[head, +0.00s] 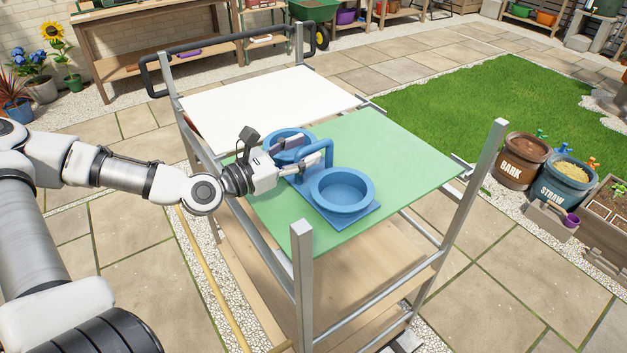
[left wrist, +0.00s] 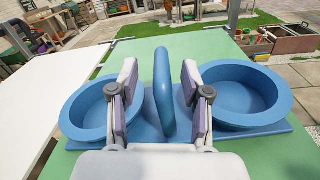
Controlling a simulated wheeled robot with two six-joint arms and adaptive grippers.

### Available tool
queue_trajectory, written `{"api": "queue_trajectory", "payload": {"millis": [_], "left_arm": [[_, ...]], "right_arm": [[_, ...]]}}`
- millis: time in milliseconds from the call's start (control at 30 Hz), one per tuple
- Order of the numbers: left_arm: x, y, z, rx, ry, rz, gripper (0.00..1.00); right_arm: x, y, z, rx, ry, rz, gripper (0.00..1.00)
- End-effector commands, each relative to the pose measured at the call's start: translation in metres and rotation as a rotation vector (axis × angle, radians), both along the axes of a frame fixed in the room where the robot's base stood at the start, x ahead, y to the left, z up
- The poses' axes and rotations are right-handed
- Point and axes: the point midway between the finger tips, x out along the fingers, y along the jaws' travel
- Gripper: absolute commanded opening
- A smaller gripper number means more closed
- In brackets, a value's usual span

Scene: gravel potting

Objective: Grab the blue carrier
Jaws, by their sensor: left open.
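The blue carrier (head: 372,214) stands on the green top of a cart. It has two round cups on a flat base and an upright arched handle (left wrist: 163,90) between them. My left gripper (head: 323,153) is at the handle. In the left wrist view its two fingers (left wrist: 160,82) are spread, one on each side of the handle, with gaps between them and it. Both cups look empty. In the head view the far cup (head: 288,137) is partly hidden by my gripper. My right gripper is not in view.
The cart has a green mat (head: 400,150), a white panel (head: 265,100) and upright metal corner posts (head: 302,285). A dark push handle (head: 225,42) is at the far end. Bark (head: 524,160) and straw (head: 568,182) pots stand right of the cart. Much of the green mat is clear.

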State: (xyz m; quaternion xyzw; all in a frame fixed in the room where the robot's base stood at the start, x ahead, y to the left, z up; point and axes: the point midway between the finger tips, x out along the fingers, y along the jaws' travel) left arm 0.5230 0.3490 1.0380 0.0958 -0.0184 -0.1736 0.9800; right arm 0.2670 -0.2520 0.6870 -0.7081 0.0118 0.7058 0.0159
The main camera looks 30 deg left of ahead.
Motion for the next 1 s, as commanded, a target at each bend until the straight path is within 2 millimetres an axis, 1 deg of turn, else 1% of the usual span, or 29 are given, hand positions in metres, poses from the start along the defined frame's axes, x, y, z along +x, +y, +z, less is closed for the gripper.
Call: {"api": "queue_trajectory", "payload": {"millis": [33, 67, 200, 400, 667, 700, 767, 800, 833, 1000], "left_arm": [[0.003, -0.003, -0.010, 0.009, 0.000, -0.004, 0.48], [0.006, -0.003, -0.007, 0.011, 0.001, -0.002, 0.48], [0.016, -0.009, -0.008, 0.009, 0.000, -0.005, 0.48], [0.034, -0.014, -0.004, 0.006, 0.001, 0.000, 0.48], [0.036, -0.015, -0.002, 0.000, -0.001, 0.000, 0.48], [0.036, -0.015, -0.002, 0.000, -0.001, 0.000, 0.44], [0.036, -0.015, -0.002, 0.000, -0.001, 0.000, 0.23], [0.036, -0.015, -0.002, 0.000, -0.001, 0.000, 0.09], [0.036, -0.015, -0.002, 0.000, -0.001, 0.000, 0.00], [0.036, -0.015, -0.002, 0.001, -0.001, 0.000, 0.00]], "right_arm": [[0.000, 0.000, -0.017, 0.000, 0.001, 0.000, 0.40], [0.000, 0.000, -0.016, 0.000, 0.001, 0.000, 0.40], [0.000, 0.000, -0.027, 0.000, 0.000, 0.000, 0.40], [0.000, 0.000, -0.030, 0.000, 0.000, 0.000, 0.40], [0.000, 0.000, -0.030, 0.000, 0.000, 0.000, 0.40], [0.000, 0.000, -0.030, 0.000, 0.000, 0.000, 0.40], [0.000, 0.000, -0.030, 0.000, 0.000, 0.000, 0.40], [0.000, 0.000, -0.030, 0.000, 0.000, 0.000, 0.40], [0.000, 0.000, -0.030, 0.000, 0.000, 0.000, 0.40], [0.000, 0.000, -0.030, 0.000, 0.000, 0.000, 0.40]]}}
